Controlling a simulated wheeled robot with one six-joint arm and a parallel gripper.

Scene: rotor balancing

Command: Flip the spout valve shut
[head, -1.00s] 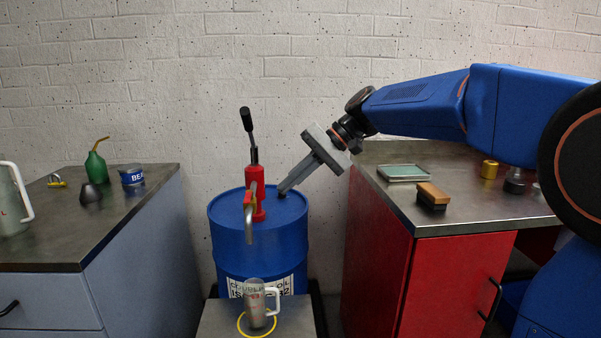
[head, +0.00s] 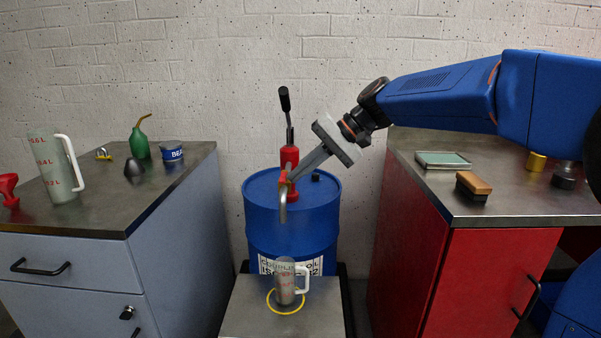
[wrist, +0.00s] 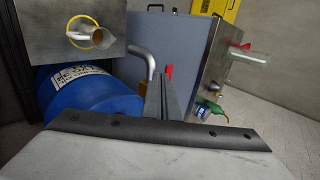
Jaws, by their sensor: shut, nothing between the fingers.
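The red pump (head: 289,157) with a black-gripped handle stands on the blue drum (head: 290,232). Its grey spout (head: 283,208) bends down at the front. In the wrist view the spout (wrist: 138,55) is left of the fingers, with the red valve lever (wrist: 169,72) just beyond the fingertips and a brass-coloured valve body (wrist: 144,86) partly hidden behind them. My gripper (head: 292,178) is shut and empty, its tips at the valve from the right; I cannot tell whether they touch. A clear measuring jug (head: 284,284) stands below the spout.
The jug's stand (head: 245,305) has a yellow ring (head: 285,303). The left bench (head: 110,205) holds a larger jug (head: 55,165), a green oil can (head: 139,144) and a blue tin (head: 171,151).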

